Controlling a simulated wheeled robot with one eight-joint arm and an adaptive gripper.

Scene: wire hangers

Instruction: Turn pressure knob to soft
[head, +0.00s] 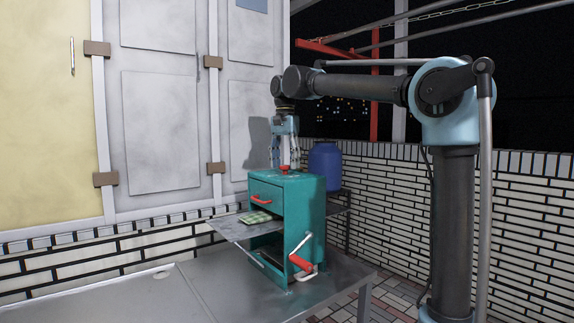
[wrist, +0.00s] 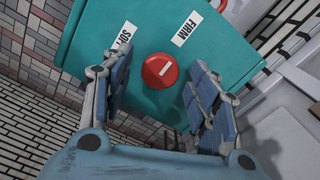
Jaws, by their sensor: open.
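The red round pressure knob (wrist: 160,71) sits on top of the teal machine (wrist: 138,30). Its white pointer line slants up and right, toward the FIRM label (wrist: 186,33). The SOFT label (wrist: 122,37) is up and left of the knob, partly hidden by a finger. My gripper (wrist: 162,76) is open, with one blue-padded finger on each side of the knob and a visible gap to it. In the head view, my gripper (head: 287,160) points down over the machine's top (head: 313,205), with the knob (head: 284,169) just below or between its fingertips.
The machine stands on a grey metal table (head: 190,285). It has a red-handled crank (head: 301,262) in front and a tray (head: 235,228) with a patterned item (head: 257,217). A blue barrel (head: 325,167) stands behind it. White doors and a brick wall border the space.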

